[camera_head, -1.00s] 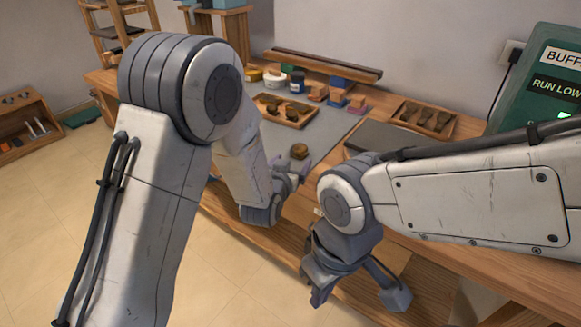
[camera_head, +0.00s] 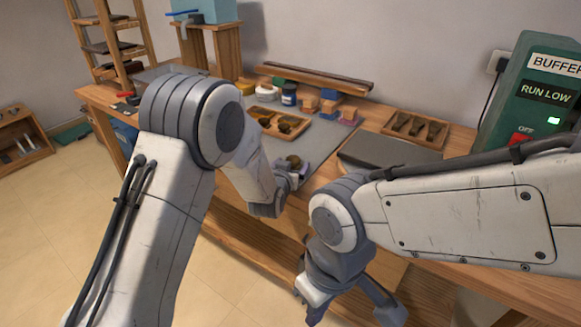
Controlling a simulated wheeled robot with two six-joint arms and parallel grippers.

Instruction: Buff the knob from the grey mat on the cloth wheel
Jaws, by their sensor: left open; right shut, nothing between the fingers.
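A small dark brown, rounded knob (camera_head: 294,161) shows at the front of the grey mat (camera_head: 325,132) on the bench. My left gripper (camera_head: 293,172) is open right at the knob, and its fingers partly overlap the knob's lower side. I cannot tell whether they touch it. The green buffer box (camera_head: 532,105) stands at the right, labelled "RUN LOW", with a lit green light. The cloth wheel is not visible.
A wooden tray (camera_head: 262,133) with several dark pieces lies at the back of the mat. Jars and small blocks stand behind it. A second tray (camera_head: 441,144) and a dark grey slab (camera_head: 385,152) lie to the right. A long wooden bar (camera_head: 315,80) runs along the back.

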